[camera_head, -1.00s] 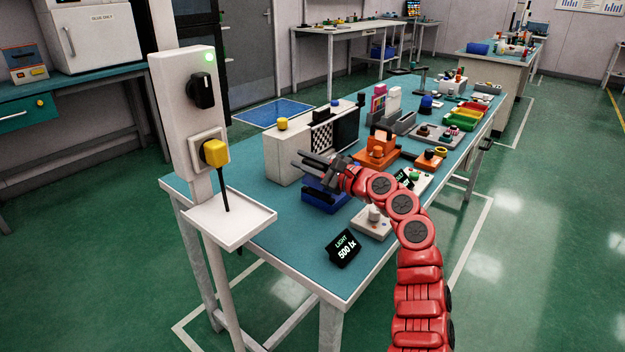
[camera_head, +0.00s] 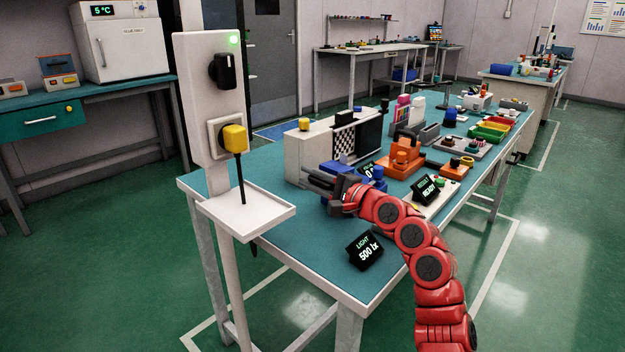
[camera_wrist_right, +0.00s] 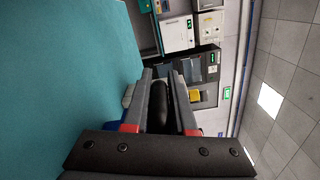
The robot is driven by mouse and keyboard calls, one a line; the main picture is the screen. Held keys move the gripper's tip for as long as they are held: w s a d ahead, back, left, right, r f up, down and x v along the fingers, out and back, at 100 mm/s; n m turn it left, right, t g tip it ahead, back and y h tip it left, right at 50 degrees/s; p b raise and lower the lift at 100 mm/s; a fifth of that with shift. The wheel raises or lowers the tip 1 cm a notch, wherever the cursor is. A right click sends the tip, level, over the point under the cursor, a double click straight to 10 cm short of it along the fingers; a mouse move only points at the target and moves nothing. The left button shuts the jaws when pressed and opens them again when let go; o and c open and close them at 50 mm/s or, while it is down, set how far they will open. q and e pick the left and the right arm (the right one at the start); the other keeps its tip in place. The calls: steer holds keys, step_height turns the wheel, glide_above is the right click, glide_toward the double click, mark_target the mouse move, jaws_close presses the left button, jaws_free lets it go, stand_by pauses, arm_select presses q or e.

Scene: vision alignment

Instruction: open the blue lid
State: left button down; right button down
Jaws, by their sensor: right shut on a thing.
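A blue box-like thing (camera_head: 336,166) stands on the teal bench by the pale box; I take it as the one with the blue lid. My right gripper (camera_head: 318,179) is in front of it and hides much of it, so I cannot tell how far the lid is open. In the right wrist view the gripper (camera_wrist_right: 168,88) is shut on a dark rounded bar (camera_wrist_right: 181,104) between its fingers. I cannot tell whether this bar is part of the lid. My left gripper is not in view.
A white post (camera_head: 211,105) with a yellow plug and a tray stands at the bench's left end. A light display (camera_head: 366,251) stands at the front edge. A pale box (camera_head: 306,154) and an orange device (camera_head: 403,156) are close behind. Bare teal bench (camera_head: 300,235) lies nearer.

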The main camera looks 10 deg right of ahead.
stand_by(0.4)
steer(key=c, duration=0.8)
jaws_free()
steer(key=shift+f, duration=0.1)
steer(key=shift+o, duration=0.2)
steer(key=shift+d, duration=0.1)
steer(key=p+v, duration=0.1)
steer(key=v, duration=1.6)
steer(key=shift+s+d, duration=0.1)
steer(key=shift+s, duration=0.05)
